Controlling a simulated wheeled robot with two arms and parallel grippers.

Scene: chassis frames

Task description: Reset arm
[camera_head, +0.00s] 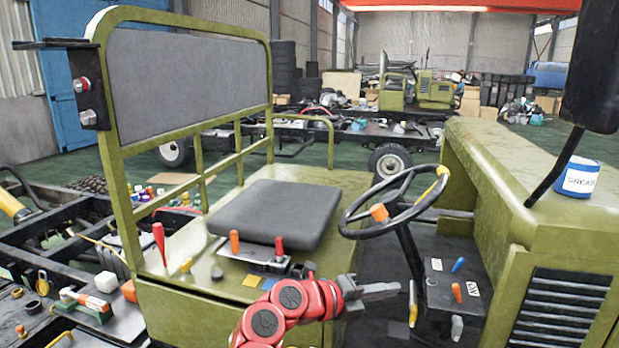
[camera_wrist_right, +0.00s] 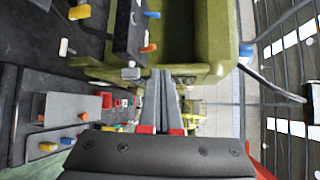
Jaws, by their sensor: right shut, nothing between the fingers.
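My right gripper (camera_head: 380,291) is at the end of my red arm, in front of the vehicle cab in the head view. Its grey fingers are shut and empty, pointing right toward the dash panel. In the right wrist view the closed fingers (camera_wrist_right: 163,102) show at the centre. They appear apart from the panel and levers. My left gripper is not in either view.
A green vehicle cab has a black seat (camera_head: 277,212), a steering wheel (camera_head: 397,203), a lever panel (camera_head: 258,258) and a dash panel (camera_head: 452,288). A blue grease can (camera_head: 577,178) stands on the hood. A tool-strewn frame (camera_head: 85,300) is at left.

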